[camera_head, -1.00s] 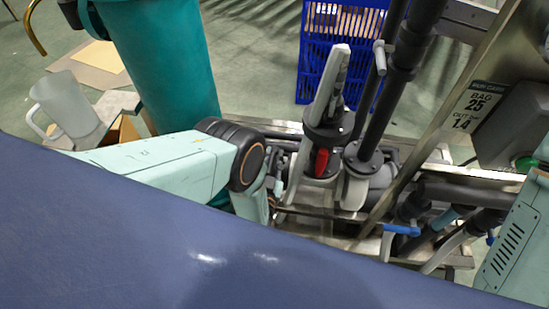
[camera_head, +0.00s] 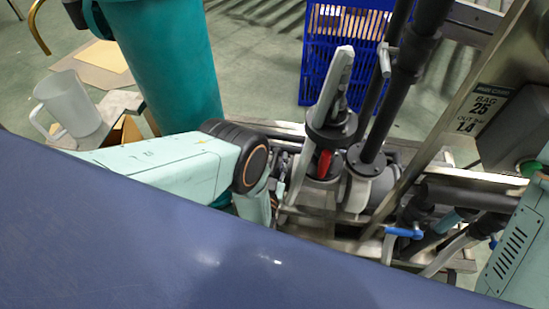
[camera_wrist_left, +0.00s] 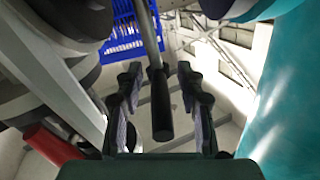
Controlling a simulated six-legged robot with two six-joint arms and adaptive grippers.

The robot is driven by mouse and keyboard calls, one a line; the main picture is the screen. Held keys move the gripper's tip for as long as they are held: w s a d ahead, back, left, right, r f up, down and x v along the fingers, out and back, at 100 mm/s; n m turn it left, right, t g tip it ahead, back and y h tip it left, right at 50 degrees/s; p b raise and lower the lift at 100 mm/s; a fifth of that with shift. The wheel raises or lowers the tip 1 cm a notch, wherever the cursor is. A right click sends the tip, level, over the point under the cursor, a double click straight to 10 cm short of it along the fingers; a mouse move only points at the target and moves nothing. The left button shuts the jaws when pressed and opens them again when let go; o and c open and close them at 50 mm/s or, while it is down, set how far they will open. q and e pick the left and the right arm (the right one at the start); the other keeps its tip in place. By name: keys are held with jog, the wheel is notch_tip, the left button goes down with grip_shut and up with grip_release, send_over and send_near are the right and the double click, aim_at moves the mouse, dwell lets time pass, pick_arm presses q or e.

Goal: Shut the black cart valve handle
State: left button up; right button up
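In the left wrist view a black handle (camera_wrist_left: 161,108) with a rounded grip sits at the end of a grey metal rod. My left gripper (camera_wrist_left: 158,80) is open, with one finger on each side of the handle. Gaps show between the handle and both fingers; I cannot see contact. In the head view my left arm comes in from the left and bends down beside the piping. Its gripper is mostly hidden there, and I cannot make out the black handle clearly. My right gripper is not in view.
A red handle (camera_head: 324,163) on a black flanged fitting is close to my left arm; a blue-handled valve (camera_head: 404,232) is further right. A thick teal column (camera_head: 165,70) stands behind the arm. A blue crate (camera_head: 312,70) is at the back; a white jug (camera_head: 68,103) is at left.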

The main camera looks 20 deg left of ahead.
pick_arm(q)
jog(key=shift+r, duration=5.05)
